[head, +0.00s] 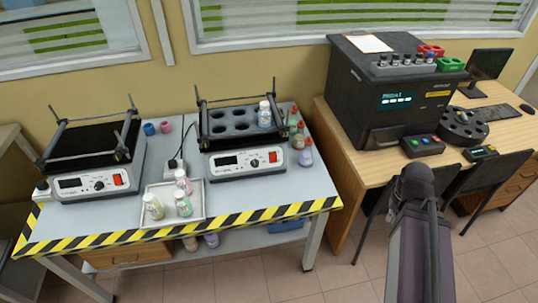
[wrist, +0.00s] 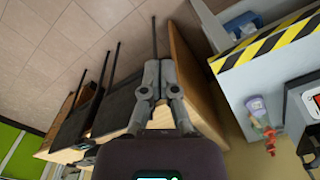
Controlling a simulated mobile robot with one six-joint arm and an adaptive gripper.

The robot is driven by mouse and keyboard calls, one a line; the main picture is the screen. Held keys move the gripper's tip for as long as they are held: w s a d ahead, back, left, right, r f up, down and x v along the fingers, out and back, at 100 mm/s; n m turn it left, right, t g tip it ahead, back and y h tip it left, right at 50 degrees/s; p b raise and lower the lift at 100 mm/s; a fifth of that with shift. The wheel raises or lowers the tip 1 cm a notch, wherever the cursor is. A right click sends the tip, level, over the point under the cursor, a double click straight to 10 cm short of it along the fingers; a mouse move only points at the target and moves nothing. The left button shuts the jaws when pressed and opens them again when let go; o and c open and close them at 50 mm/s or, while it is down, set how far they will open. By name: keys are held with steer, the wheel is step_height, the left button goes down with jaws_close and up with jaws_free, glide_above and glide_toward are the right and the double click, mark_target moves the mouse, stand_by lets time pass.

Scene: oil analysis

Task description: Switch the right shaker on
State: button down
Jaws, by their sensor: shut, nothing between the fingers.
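The right shaker (head: 245,163) stands on the grey bench, with a dark holed tray on top and a white front panel. The panel carries a small display, a knob and a red switch (head: 272,157). One white-capped bottle (head: 264,116) stands in its tray. In the wrist view, part of the shaker's white panel (wrist: 301,98) shows at the right edge, with a bit of red cut off by the frame. My gripper (wrist: 158,78) is shut and empty, well apart from the shaker, with the wooden desk and floor behind it. The fingers cannot be made out in the head view.
The left shaker (head: 90,185) stands on the same bench. A white tray with bottles (head: 172,217) sits between the shakers, near the striped front edge (head: 250,215). Several bottles (head: 305,153) stand right of the right shaker. The wooden desk (head: 362,165) holds a black analyser (head: 365,85).

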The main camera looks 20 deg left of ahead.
steer(key=w+a+f+n+t+h+b, duration=0.25)
steer(key=w+a+n+b, duration=0.35)
steer(key=a, duration=0.3)
steer(key=w+a+f+n+t+h+b, duration=0.2)
steer(key=w+a+f+n+t+b, duration=0.15)
steer(key=w+a+n, duration=0.35)
steer(key=s+a+n+t+b, duration=0.1)
steer(key=a+n+t+b, duration=0.5)
steer(key=a, duration=1.7)
steer(key=n, duration=0.5)
steer(key=shift+s+a+y+b, duration=0.2)
steer(key=shift+a+y+b, duration=0.05)
steer(key=shift+y+b, duration=0.1)
steer(key=shift+w, duration=0.1)
